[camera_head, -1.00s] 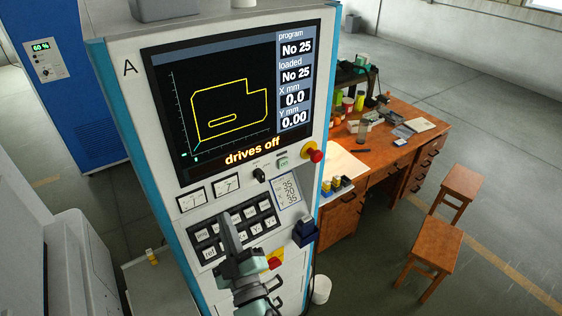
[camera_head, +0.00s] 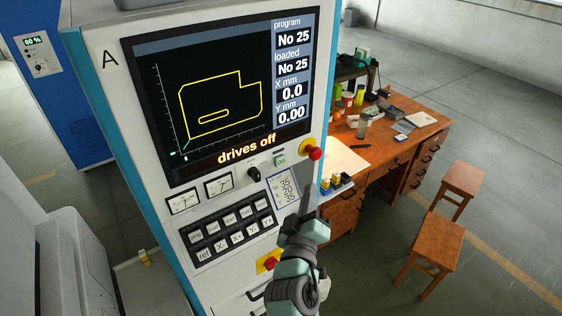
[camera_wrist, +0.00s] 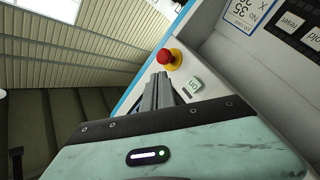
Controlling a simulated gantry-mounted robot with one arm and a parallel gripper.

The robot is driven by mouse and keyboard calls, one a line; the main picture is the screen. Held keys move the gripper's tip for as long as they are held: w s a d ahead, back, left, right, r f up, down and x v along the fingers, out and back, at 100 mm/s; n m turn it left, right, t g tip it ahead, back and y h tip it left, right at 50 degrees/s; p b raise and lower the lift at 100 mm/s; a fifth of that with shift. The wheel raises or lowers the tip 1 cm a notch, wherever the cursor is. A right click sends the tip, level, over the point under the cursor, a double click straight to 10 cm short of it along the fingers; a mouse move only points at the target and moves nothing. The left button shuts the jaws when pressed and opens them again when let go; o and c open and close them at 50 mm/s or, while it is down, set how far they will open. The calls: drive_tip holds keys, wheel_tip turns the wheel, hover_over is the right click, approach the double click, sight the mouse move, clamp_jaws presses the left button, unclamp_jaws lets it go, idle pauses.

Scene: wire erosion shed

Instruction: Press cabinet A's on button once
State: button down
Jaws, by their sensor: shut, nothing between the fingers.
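Cabinet A (camera_head: 88,110) has a screen (camera_head: 220,95) reading "drives off". Its on button (camera_head: 280,160) is a small pale square with green lettering, below the screen and left of a red mushroom knob (camera_head: 313,153). In the wrist view the on button (camera_wrist: 194,86) sits just right of my fingertips, apart from them in the picture. My gripper (camera_head: 307,188) is shut and empty, pointing up toward the panel below and right of the button. In the wrist view, the fingers (camera_wrist: 160,82) end near the red knob (camera_wrist: 168,59). Whether they touch the panel cannot be told.
A rotary switch (camera_head: 254,174) is left of the on button. A key panel (camera_head: 228,228) and a lower red button (camera_head: 268,262) are further down the cabinet. A wooden desk (camera_head: 400,155) with clutter and two stools (camera_head: 436,243) stand to the right.

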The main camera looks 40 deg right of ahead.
sight(280, 161)
drive_tip(key=shift+w, duration=0.1)
drive_tip(key=w+b, duration=0.3)
drive_tip(key=w, duration=0.5)
drive_tip(key=shift+w+d, duration=0.3)
drive_tip(key=shift+w, duration=0.1)
idle(1.7)
drive_tip(key=shift+w+d+b, duration=0.1)
drive_tip(key=shift+w+b, duration=0.2)
drive_tip(key=shift+b, duration=0.1)
drive_tip(key=shift+w, duration=0.4)
idle(0.4)
idle(0.4)
drive_tip(key=shift+s, duration=0.8)
